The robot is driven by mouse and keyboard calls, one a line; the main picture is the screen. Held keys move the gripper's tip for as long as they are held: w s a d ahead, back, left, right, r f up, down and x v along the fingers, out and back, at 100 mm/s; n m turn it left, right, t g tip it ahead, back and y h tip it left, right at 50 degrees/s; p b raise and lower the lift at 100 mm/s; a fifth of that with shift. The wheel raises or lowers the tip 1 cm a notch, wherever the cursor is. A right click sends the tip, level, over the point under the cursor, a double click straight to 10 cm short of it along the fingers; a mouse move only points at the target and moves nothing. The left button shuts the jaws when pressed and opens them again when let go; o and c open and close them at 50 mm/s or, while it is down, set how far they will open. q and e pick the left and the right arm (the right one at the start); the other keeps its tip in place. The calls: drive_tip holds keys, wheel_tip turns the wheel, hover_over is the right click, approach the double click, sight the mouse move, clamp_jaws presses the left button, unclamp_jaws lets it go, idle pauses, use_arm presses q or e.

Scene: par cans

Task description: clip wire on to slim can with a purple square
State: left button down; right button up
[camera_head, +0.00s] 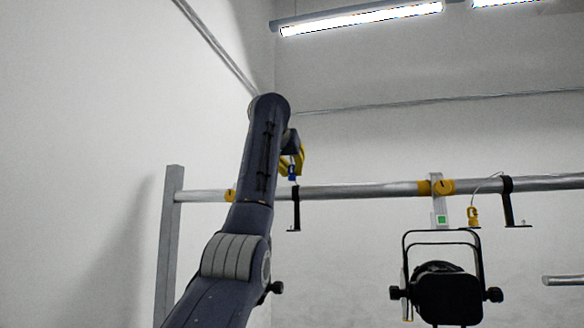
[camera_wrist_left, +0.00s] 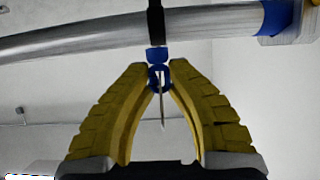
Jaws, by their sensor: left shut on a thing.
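My left gripper (camera_head: 296,160) is up beside the horizontal pipe, its yellow fingers partly hidden by my own arm. In the left wrist view the gripper (camera_wrist_left: 159,75) is shut on a blue clip (camera_wrist_left: 157,76), with a thin pale wire or pin hanging below it. The blue clip also shows in the head view (camera_head: 292,173), just above the pipe. No purple square is visible. My left arm covers the area under the pipe's left part; only a black knob (camera_head: 277,287) shows there beside it. My right gripper is not in view.
The metal pipe (camera_head: 370,189) runs across to a grey post (camera_head: 168,240). A black bracket (camera_head: 296,210) hangs from it near my gripper. At right hang a black can (camera_head: 450,297) with a green square (camera_head: 441,219), a yellow clip (camera_head: 473,216) and another black bracket (camera_head: 509,205).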

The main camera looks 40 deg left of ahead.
use_arm(q)
drive_tip(key=shift+f, duration=5.7)
drive_tip(key=shift+a, duration=0.1)
drive_tip(key=shift+s+a+f, duration=0.1)
drive_tip(key=shift+s+a, duration=0.75)
drive_tip(key=shift+a, duration=0.9)
drive_tip(key=shift+s+a+f, duration=0.1)
drive_tip(key=shift+s+a, duration=0.8)
drive_tip(key=shift+a, duration=0.9)
drive_tip(key=shift+s+a, duration=0.85)
drive_tip(key=shift+a, duration=0.9)
